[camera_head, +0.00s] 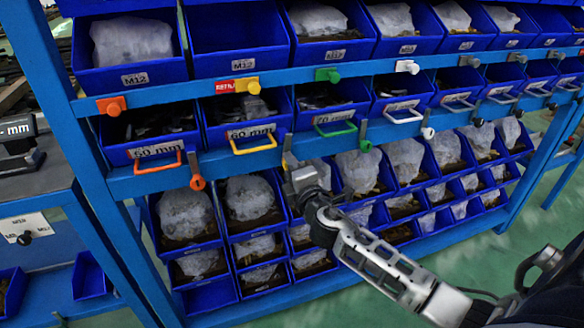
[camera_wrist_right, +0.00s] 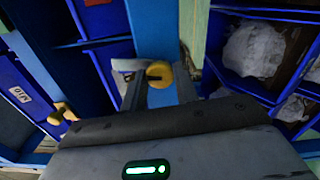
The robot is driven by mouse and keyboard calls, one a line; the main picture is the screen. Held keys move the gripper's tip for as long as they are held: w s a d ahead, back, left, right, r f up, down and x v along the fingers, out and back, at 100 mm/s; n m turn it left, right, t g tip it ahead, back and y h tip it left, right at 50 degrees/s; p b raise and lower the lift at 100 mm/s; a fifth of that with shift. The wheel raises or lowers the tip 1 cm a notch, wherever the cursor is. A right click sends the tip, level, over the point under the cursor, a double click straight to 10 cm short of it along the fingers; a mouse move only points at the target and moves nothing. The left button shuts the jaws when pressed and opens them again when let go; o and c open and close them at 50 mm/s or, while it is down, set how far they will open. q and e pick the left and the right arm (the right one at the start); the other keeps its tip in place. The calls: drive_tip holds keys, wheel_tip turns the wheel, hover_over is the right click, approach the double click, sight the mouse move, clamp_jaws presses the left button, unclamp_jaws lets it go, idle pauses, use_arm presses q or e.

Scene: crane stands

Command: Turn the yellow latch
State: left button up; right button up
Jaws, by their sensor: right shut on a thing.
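The yellow latch (camera_head: 289,160) sits on the lower blue rail of the rack, below and right of the bin with the yellow handle. In the right wrist view its round yellow knob (camera_wrist_right: 159,74) shows between the fingers. My right gripper (camera_head: 291,170) reaches up from the lower right and is at the latch, covering much of it in the head view. In the right wrist view the right gripper (camera_wrist_right: 159,88) is closed around the latch, with a finger on each side. My left gripper is not in view.
An orange latch (camera_head: 197,183) is left on the same rail; green (camera_head: 366,146) and white (camera_head: 428,132) ones are right. A yellow-handled bin (camera_head: 250,138) is just above. Blue bins with wrapped contents (camera_head: 250,199) stand close below. Green floor (camera_head: 470,250) is open at right.

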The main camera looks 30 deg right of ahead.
drive_tip(key=o, duration=1)
drive_tip(key=b+v, duration=0.1)
drive_tip(key=v, duration=1.5)
drive_tip(key=shift+b, duration=0.4)
drive_tip(key=shift+f, duration=0.1)
